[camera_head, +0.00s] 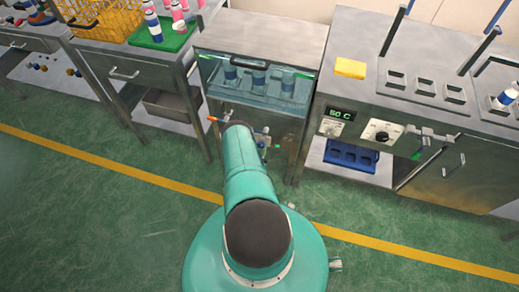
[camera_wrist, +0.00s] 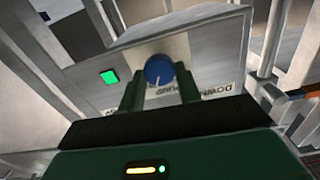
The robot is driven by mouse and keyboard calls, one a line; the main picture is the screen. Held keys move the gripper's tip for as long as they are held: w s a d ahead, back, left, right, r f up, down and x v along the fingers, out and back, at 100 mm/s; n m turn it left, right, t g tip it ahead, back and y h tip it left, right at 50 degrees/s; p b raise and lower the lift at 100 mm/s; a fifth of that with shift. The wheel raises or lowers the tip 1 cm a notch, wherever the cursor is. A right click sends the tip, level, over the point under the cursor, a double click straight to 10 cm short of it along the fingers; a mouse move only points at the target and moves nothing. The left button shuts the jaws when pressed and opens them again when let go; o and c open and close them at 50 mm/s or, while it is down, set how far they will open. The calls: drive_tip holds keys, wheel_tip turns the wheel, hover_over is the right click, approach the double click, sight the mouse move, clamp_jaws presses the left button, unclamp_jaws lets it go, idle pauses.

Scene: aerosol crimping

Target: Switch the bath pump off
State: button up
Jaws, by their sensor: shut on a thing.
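In the wrist view a round blue knob (camera_wrist: 158,70) with a pale pointer line sits on a grey panel (camera_wrist: 90,98). My gripper (camera_wrist: 160,88) has its two dark green fingers on either side of the knob and is shut on it. A square green light (camera_wrist: 109,77) glows on the panel to the left of the knob. Lettering beside the knob is partly hidden by the fingers and looks upside down. In the head view the water bath (camera_head: 258,84) has a clear front with several cans inside. My arm hides most of its lower front there.
To the right stands a steel bench (camera_head: 400,100) with a yellow block (camera_head: 350,67), a 50 C display (camera_head: 340,115) and a dial (camera_head: 381,132). To the left are a green tray (camera_head: 165,42) and a yellow crate (camera_head: 100,18). Green floor (camera_head: 90,205) in front is open.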

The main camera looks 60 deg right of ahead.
drive_tip(key=n, duration=0.6)
drive_tip(key=shift+a, duration=0.1)
drive_tip(key=n, duration=0.5)
drive_tip(key=shift+f+n, duration=0.1)
drive_tip(key=shift+n, duration=0.3)
idle(0.4)
drive_tip(key=o, duration=1)
drive_tip(key=shift+c, duration=0.2)
drive_tip(key=s+a, duration=0.2)
drive_tip(key=a, duration=1.1)
drive_tip(key=shift+a, duration=0.3)
